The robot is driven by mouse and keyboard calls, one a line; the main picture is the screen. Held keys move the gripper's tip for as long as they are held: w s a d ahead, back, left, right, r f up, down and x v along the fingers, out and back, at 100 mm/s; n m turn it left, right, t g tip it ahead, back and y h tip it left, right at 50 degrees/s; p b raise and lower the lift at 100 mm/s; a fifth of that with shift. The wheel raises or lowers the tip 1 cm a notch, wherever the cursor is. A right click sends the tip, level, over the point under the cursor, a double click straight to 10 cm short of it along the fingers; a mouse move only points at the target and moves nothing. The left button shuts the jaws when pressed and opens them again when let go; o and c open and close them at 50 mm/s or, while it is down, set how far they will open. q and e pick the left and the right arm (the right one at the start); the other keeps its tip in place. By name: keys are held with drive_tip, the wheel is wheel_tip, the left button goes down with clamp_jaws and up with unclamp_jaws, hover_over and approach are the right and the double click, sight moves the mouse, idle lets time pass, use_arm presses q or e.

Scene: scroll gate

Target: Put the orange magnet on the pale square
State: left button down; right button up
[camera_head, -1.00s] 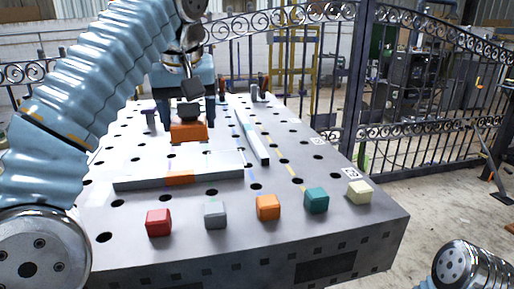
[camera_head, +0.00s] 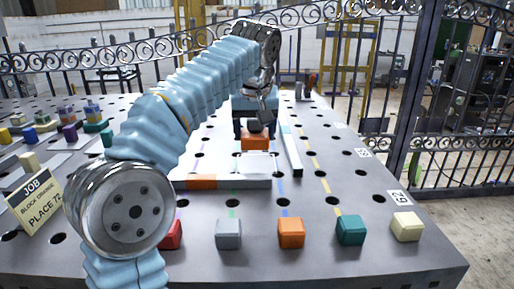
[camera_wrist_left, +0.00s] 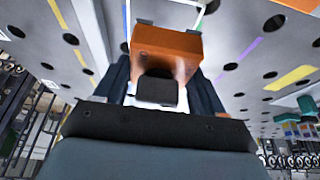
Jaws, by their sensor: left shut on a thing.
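The orange magnet (camera_head: 254,144) is an orange block with a dark knob. It is in my left gripper (camera_head: 256,130), whose dark fingers stand on either side of it. The left wrist view also shows the magnet (camera_wrist_left: 166,42) between the fingers of my left gripper (camera_wrist_left: 160,72). A pale outline (camera_wrist_left: 127,12), possibly the pale square, shows on the table beside the magnet in that view. In the head view a pale patch (camera_head: 262,161) lies just in front of the magnet. I cannot tell whether the magnet touches the table. My right gripper is out of view.
A low grey bar (camera_head: 240,182) with an orange section lies in front of the magnet; another bar (camera_head: 290,150) runs back on its right. Red, grey, orange, teal and cream cubes line the front. A job sign (camera_head: 38,205) and small blocks are at left.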

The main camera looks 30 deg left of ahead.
sight(256, 136)
use_arm(q)
drive_tip(key=shift+w+a+f, duration=0.15)
drive_tip(key=shift+w+f, duration=0.2)
drive_tip(key=shift+f, duration=0.1)
drive_tip(key=shift+w+a+f, duration=0.15)
drive_tip(key=shift+w+f, duration=0.25)
drive_tip(key=shift+f, duration=0.15)
drive_tip(key=shift+w+a+f, duration=0.15)
drive_tip(key=shift+w+f, duration=0.2)
drive_tip(key=shift+f, duration=0.15)
drive_tip(key=shift+f+b, duration=0.55)
drive_tip(key=shift+f, duration=0.75)
drive_tip(key=shift+f, duration=0.15)
drive_tip(key=shift+c, duration=0.5)
unclamp_jaws()
drive_tip(key=shift+s, duration=0.1)
drive_tip(key=shift+d+r, duration=0.1)
drive_tip(key=shift+r, duration=0.25)
drive_tip(key=p+v, duration=0.2)
drive_tip(key=v, duration=0.9)
drive_tip(key=shift+s+r, duration=0.15)
drive_tip(key=shift+r, duration=0.05)
